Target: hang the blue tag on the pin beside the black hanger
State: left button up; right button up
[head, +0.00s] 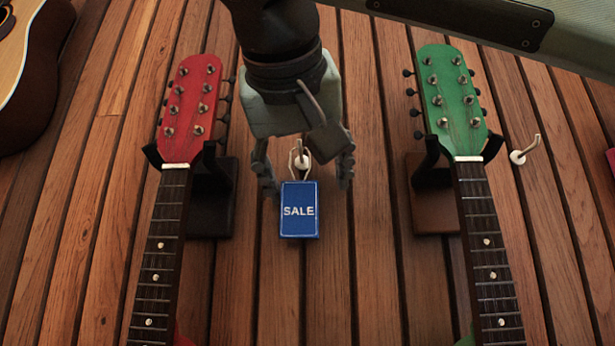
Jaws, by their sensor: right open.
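The blue tag (300,222) reads SALE. It hangs upright against the wooden wall, its pale loop apparently around the white pin (301,160) just right of the black hanger (215,205). The black hanger holds the red-headed ukulele (190,100). My right gripper (304,178) comes down from above, with one finger on each side of the loop and the tag's top. Its fingers are spread and look clear of the tag. The gripper's body partly covers the area above the pin. My left gripper is not in view.
A green-headed ukulele (452,95) hangs on a brown hanger (432,200) to the right. A second, empty white pin (525,151) sits right of it. Part of a guitar (22,60) shows at upper left. The wall below the tag is clear.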

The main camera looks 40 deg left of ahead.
jog(key=v, duration=1.2)
